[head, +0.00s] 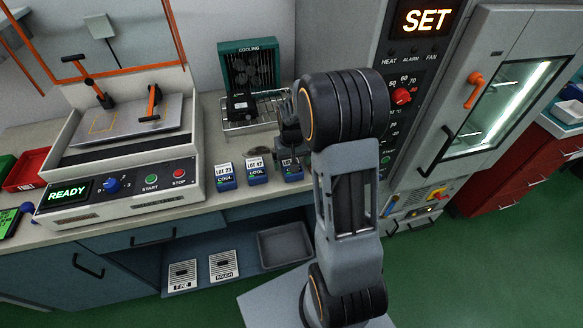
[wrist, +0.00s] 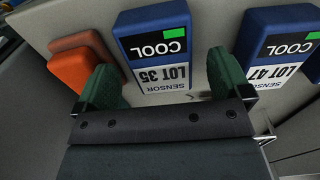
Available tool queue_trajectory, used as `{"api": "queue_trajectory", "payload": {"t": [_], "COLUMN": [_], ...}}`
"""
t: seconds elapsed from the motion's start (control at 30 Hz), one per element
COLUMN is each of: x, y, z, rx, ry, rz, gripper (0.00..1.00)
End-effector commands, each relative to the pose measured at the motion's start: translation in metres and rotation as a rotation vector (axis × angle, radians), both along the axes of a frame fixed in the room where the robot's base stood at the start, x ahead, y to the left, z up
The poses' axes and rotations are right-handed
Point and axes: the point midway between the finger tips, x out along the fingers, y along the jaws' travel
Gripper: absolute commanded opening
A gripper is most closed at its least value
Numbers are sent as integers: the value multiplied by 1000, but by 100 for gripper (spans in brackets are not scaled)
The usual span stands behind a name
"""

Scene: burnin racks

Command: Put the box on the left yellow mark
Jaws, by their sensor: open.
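Three blue sensor boxes stand in a row on the counter: a left one (head: 225,177), a middle one (head: 257,173) and a right one (head: 292,169), partly covered by my arm. In the wrist view a box labelled LOT 35 (wrist: 155,42) lies just beyond my gripper (wrist: 162,82), roughly between its green fingertips. The gripper is open, with nothing held. A LOT 47 box (wrist: 278,48) is to its right. A faint yellow mark (head: 101,125) shows on the tilted metal plate of the machine at left. No second yellow mark is clear.
The machine (head: 120,185) reads READY and has raised orange-and-black handles. A cooling fan unit (head: 249,68) with a wire rack stands behind the boxes. A tall cabinet reading SET (head: 427,20) is right of my arm. Orange-brown objects (wrist: 78,65) lie beside the left finger.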

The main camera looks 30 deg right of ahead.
Motion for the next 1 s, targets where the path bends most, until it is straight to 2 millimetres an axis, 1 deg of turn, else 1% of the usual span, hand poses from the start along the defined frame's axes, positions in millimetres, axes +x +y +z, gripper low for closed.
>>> {"api": "queue_trajectory", "payload": {"t": [0.1, 0.2, 0.3, 0.5, 0.57, 1.0], "x": [-1, -1, 0, 0, 0, 0], "y": [1, 0, 0, 0, 0, 0], "z": [-16, -23, -26, -26, -26, -25], "rx": [1, 0, 0, 0, 0, 0], "ry": [3, 1, 0, -1, -1, -1], "rz": [0, 0, 0, 0, 0, 0], "gripper": [96, 96, 96, 96, 91, 49]}}
